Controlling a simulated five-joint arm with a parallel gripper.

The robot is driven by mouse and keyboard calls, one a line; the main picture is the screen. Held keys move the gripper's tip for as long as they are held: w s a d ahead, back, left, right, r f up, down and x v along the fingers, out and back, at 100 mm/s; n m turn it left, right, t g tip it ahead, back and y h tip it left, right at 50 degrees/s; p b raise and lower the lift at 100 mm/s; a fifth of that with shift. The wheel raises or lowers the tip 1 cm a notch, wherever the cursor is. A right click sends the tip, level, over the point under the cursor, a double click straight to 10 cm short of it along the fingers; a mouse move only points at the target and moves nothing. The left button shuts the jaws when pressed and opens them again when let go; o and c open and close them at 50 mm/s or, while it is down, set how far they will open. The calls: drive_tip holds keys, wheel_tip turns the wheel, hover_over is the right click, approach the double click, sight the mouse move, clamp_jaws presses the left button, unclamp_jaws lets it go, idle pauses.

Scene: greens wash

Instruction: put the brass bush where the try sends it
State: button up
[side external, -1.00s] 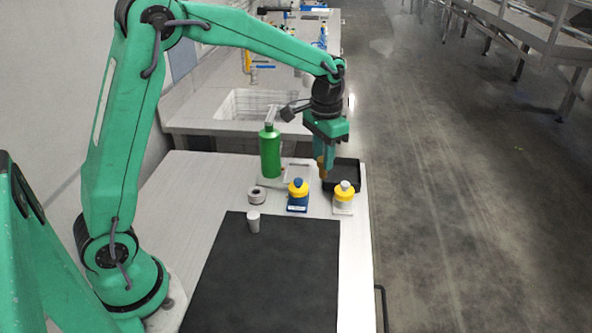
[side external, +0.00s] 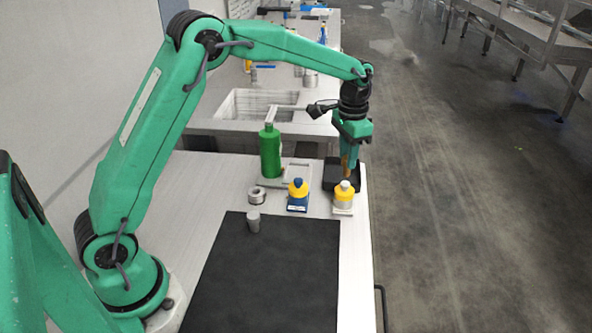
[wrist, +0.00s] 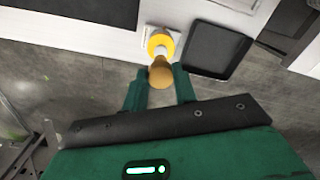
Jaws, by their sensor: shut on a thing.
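My gripper (side external: 347,170) is shut on the brass bush (wrist: 161,75), which shows as a brown-gold round piece between the two green fingers in the wrist view. In the side view the bush is mostly hidden by the fingers. The held bush is close to the top of a yellow-collared piece with a white top (side external: 344,187) on a white base; I cannot tell whether they touch. A similar yellow piece with a blue top and blue base (side external: 298,196) stands to its left. A black shallow tray (wrist: 206,50) lies close behind the white-based piece.
A green bottle (side external: 270,152) stands behind the pieces, next to a flat pale plate (side external: 298,173). A grey ring (side external: 257,195) lies to the left. The table's right edge is near.

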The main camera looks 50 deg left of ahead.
drive_tip(key=shift+w+a+f, duration=0.65)
drive_tip(key=shift+a+f, duration=0.85)
drive_tip(key=shift+f, duration=0.15)
drive_tip(key=shift+w+a+f, duration=0.65)
drive_tip(key=shift+a+f, duration=0.8)
drive_tip(key=shift+f, duration=0.2)
drive_tip(key=shift+w+a+f, duration=0.65)
drive_tip(key=shift+a+f, duration=0.85)
drive_tip(key=shift+f, duration=0.15)
drive_tip(key=shift+f, duration=0.15)
drive_tip(key=o, duration=1.1)
drive_tip(key=shift+c, duration=0.2)
wheel_tip(320, 180, up, 12)
drive_tip(key=shift+r, duration=0.2)
drive_tip(key=shift+s+r, duration=0.1)
